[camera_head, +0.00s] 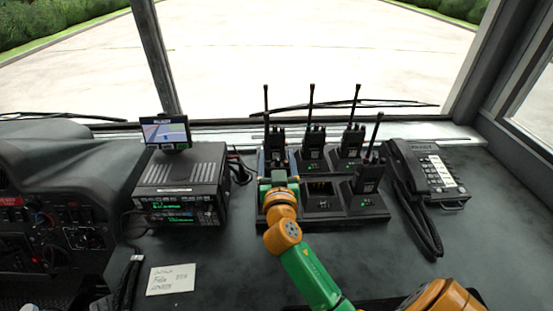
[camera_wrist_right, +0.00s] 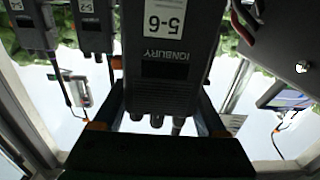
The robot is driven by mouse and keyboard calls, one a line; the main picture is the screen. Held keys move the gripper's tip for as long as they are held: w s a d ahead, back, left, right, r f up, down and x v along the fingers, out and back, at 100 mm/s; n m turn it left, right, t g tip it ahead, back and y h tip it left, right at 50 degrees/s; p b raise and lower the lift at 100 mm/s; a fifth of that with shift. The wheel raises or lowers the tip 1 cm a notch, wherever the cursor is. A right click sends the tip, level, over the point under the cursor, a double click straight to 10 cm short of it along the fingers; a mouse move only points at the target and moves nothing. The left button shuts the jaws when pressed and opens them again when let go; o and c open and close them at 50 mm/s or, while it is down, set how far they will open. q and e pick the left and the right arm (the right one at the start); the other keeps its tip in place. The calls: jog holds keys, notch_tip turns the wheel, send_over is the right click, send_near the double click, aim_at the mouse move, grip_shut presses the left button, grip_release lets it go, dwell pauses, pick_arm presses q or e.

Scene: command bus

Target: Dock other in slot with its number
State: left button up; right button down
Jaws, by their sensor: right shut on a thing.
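A black two-row charging dock (camera_head: 345,215) sits on the dashboard. My right gripper (camera_head: 278,180) is over its left end, shut on a dark radio (camera_head: 275,143). In the right wrist view that radio (camera_wrist_right: 172,70) fills the middle between the fingers, with an upside-down numbered label; knobs show at its top end. Its base is hidden, so I cannot tell if it sits in a slot. Two radios stand in the back row, one in the middle (camera_head: 314,142) and one at right (camera_head: 352,142). Another radio (camera_head: 369,174) stands front right. The front middle slot (camera_head: 320,188) is empty.
A radio unit (camera_head: 180,190) with a small screen (camera_head: 165,132) on top stands left of the dock. A corded phone (camera_head: 428,172) is at right. A handwritten note (camera_head: 171,280) lies front left. The windscreen is behind. My left gripper does not show.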

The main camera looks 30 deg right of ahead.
jog(key=shift+f, duration=0.2)
dwell(0.6)
grip_release()
jog(key=b+v, duration=0.2)
jog(key=v, duration=0.5)
jog(key=shift+s, duration=0.1)
